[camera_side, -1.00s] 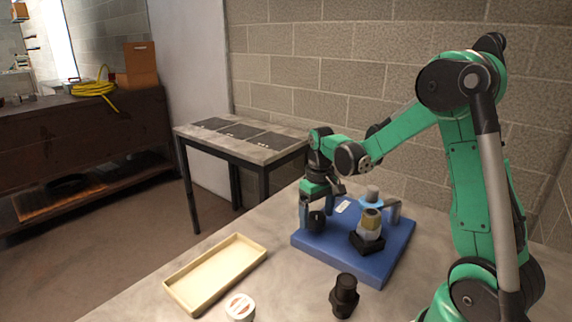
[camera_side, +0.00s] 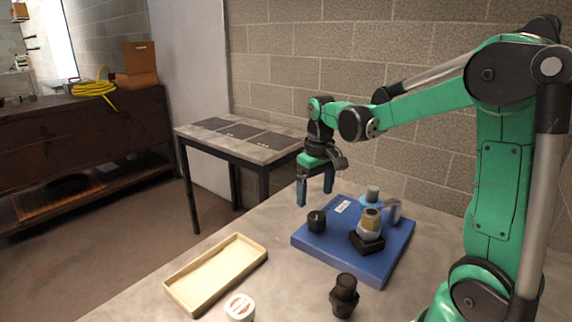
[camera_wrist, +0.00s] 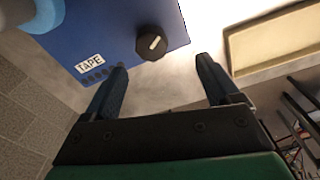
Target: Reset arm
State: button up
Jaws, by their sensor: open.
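My gripper (camera_side: 315,190) is open and empty. In the side view it hangs above the back left part of a blue board (camera_side: 335,253). In the wrist view my gripper (camera_wrist: 160,80) has its two fingers spread wide, with bare tabletop between them. The blue board (camera_wrist: 110,25) carries a black knob (camera_wrist: 153,42) and a white TAPE label (camera_wrist: 89,64). In the side view the black knob (camera_side: 316,221) sits on the board below my gripper, apart from the fingers. A brass and grey fitting (camera_side: 369,225) stands on a black block, with a light blue ring part (camera_side: 371,203) behind it.
A cream tray (camera_side: 215,275), a white and red round item (camera_side: 239,307) and a black fitting (camera_side: 344,295) stand on the bench (camera_side: 300,290). A side table (camera_side: 243,140) with dark panels stands behind left. The wall is close behind the board.

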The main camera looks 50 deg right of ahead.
jog(key=s+a+r+n+t, duration=0.1)
jog(key=s+a+t, duration=0.1)
jog(key=a, duration=0.5)
jog(key=s+a+r+n+t, duration=0.1)
jog(key=s+a+t, duration=0.1)
jog(key=a+t, duration=0.2)
jog(key=a, duration=0.2)
jog(key=shift+s+a+r+n+t, duration=0.2)
jog(key=shift+a+n+t, duration=0.1)
jog(key=shift+a+n, duration=0.1)
jog(key=m+g, duration=0.7)
jog(key=m, duration=0.2)
send_over(317, 214)
notch_tip(317, 214, down, 4)
jog(key=shift+a+r, duration=0.15)
jog(key=shift+f, duration=2.95)
